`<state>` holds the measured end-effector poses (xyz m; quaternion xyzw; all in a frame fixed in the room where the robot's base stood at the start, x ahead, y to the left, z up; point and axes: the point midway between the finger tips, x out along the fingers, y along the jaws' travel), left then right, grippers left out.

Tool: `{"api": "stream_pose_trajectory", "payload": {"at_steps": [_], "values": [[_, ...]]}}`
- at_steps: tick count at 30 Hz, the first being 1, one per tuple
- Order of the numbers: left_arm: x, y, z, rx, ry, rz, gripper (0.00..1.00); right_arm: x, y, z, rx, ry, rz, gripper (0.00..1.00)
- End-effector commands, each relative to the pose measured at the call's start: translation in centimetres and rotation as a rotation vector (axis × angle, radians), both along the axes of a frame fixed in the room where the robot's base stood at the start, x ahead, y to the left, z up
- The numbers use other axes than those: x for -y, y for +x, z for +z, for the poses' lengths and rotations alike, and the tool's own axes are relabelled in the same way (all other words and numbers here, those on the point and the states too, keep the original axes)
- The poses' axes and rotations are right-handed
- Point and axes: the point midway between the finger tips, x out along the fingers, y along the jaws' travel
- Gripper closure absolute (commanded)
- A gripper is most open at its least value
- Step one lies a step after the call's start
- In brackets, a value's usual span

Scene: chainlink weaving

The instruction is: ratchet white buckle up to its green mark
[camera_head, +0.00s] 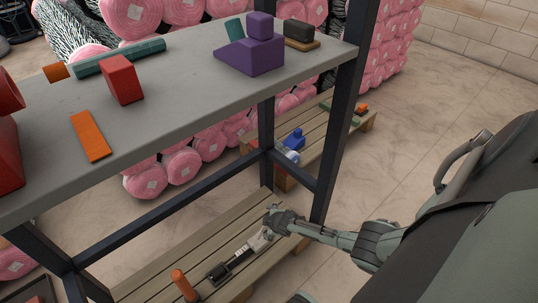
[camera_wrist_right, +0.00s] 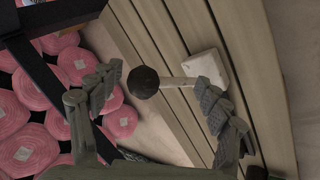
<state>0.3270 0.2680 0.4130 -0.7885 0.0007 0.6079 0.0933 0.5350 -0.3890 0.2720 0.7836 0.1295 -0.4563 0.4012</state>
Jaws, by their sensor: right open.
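The white buckle (camera_head: 261,240) sits on the slatted wooden lower shelf, at the end of a black and white strip. In the right wrist view it appears as a white block (camera_wrist_right: 206,68) with a pale lever ending in a dark round knob (camera_wrist_right: 145,82). My right gripper (camera_head: 272,219) is at the buckle in the head view. In the right wrist view my right gripper (camera_wrist_right: 158,95) is open, with the knob and lever showing between its fingers. Whether a finger touches the lever is unclear. I cannot make out a green mark. My left gripper is out of view.
An orange cylinder (camera_head: 183,284) stands near the strip's other end. A dark frame post (camera_head: 335,130) rises close to my right arm. The grey upper shelf (camera_head: 190,105) holds several coloured blocks. A wooden pallet (camera_head: 330,148) lies behind. Open floor is at the right.

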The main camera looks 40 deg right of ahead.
Motion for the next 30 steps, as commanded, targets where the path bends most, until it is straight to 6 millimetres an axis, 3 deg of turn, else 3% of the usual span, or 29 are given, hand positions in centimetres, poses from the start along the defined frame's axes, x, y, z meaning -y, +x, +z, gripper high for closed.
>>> {"api": "stream_pose_trajectory", "payload": {"at_steps": [8,24,30], "values": [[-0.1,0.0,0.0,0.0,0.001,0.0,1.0,-0.1,-0.7,1.2,0.004,-0.001,0.0,0.24],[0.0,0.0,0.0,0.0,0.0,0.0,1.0,-1.6,-5.5,8.2,0.0,0.0,0.001,0.24],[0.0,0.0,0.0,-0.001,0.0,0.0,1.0,-2.0,-6.5,9.6,-0.001,0.0,0.001,0.24]]}}
